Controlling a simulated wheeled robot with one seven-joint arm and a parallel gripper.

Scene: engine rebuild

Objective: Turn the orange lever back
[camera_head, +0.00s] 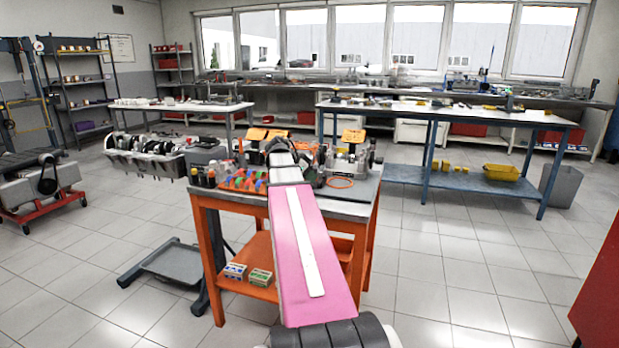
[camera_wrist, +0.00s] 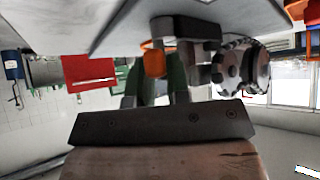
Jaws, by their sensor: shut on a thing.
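In the wrist view, the orange lever (camera_wrist: 153,62) shows as a small orange piece between the tips of my gripper (camera_wrist: 156,78). The two dark green fingers stand on either side of it and are shut on it. A dark grey body (camera_wrist: 185,30) adjoins the lever, with a toothed round part to its right. In the head view, my pink arm reaches over the orange workbench (camera_head: 204,225) and hides my fingertips and the lever.
The bench top carries a rack of coloured parts (camera_head: 243,180), a metal assembly (camera_head: 350,158) and an orange ring (camera_head: 340,182). Boxes (camera_head: 260,278) lie on its lower shelf. A grey platform (camera_head: 175,262) stands left. A red cabinet (camera_head: 600,290) is at right. Tiled floor right of the bench is clear.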

